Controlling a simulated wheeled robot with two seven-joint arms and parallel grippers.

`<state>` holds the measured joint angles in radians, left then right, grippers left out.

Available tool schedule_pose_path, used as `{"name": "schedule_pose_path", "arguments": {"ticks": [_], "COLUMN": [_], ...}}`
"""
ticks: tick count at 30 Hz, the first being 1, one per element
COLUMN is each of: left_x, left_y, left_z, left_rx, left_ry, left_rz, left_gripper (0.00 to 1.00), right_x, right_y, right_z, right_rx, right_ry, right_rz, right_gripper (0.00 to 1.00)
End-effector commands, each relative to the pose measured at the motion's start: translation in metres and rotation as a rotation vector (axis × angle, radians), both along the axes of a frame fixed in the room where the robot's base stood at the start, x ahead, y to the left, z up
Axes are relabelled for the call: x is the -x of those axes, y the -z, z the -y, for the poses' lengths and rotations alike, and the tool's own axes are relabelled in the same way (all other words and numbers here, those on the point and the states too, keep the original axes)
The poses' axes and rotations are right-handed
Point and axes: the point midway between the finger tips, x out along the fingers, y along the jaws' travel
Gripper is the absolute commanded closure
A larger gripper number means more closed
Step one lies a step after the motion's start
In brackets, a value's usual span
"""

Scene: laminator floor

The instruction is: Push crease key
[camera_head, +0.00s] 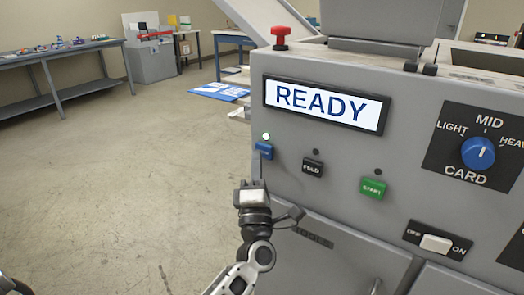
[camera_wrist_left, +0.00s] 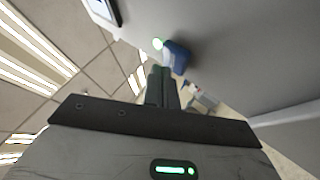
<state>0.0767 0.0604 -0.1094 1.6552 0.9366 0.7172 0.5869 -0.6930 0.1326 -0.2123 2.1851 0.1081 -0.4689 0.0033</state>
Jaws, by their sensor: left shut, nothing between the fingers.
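A blue key (camera_head: 264,150) sits at the left of a row of keys on the grey machine's front; its label is too small to read. A lit lamp (camera_head: 266,135) is just above it. A black key marked FOLD (camera_head: 312,168) and a green START key (camera_head: 372,188) sit to its right. My left gripper (camera_head: 251,186) is shut and empty, just below the blue key in the head view. In the left wrist view the blue key (camera_wrist_left: 178,57) is just beyond the closed fingertips (camera_wrist_left: 160,70); contact cannot be told. My right gripper is not in view.
The display (camera_head: 326,103) reads READY. A red knob (camera_head: 281,38) stands on top. A blue CARD dial (camera_head: 478,153) and an OFF/ON switch (camera_head: 436,243) are at the right.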

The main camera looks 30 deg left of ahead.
Motion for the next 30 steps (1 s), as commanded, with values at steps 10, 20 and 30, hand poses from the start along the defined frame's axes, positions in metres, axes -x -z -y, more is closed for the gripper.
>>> {"name": "schedule_pose_path", "arguments": {"ticks": [10, 20, 30], "left_x": [0.004, 0.031, 0.061], "left_y": [0.0, -0.002, -0.001], "left_z": [-0.001, -0.003, -0.005], "left_rx": [0.0, -0.001, 0.0], "left_ry": [-0.001, -0.001, -0.001], "left_rz": [0.001, 0.0, 0.001], "left_gripper": [1.0, 1.0, 1.0], "right_x": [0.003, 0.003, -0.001], "right_y": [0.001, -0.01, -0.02], "right_z": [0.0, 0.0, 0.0], "right_rx": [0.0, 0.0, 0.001], "right_ry": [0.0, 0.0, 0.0], "right_rz": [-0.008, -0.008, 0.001], "right_gripper": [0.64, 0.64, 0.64]}}
